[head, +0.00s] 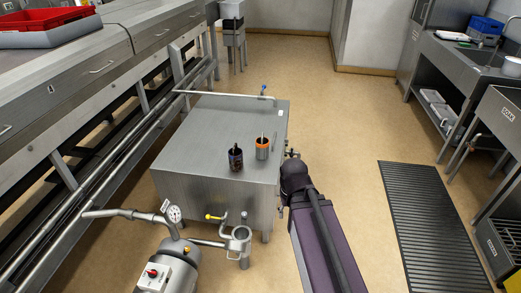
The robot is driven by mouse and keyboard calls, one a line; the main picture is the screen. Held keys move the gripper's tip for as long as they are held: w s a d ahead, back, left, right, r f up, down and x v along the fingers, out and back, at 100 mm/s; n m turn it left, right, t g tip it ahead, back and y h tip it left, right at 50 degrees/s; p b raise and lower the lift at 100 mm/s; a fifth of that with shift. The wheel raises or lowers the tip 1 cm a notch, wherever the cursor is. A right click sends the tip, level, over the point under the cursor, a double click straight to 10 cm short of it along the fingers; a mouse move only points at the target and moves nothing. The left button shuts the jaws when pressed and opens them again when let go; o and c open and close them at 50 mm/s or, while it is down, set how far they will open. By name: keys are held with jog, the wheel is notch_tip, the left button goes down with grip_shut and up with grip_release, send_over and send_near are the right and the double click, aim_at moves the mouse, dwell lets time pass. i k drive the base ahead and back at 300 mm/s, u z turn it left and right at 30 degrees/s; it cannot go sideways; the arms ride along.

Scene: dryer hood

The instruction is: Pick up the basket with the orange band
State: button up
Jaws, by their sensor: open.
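The basket with the orange band (262,149) is a small dark cup-like container with orange around its upper part. It stands upright on the flat top of a grey metal box (205,125), near the right edge, and something thin sticks up from it. A similar dark container (235,160) without an orange band stands just to its left, also with something thin in it. A thin grey rod lies just right of the banded basket. My dark and purple arm or body is right of the box; I cannot make out my gripper's fingers.
A pipe with a blue handle (263,89) runs along the box's back. A gauge (174,214), a yellow-handled valve and pipes stand in front. A long metal machine (100,80) lines the left. A dark floor grate (430,225) and sinks are at right.

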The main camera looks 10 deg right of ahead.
aim_at(262, 142)
jog(key=z, duration=0.05)
jog(key=i, duration=0.95)
jog(key=u, duration=0.05)
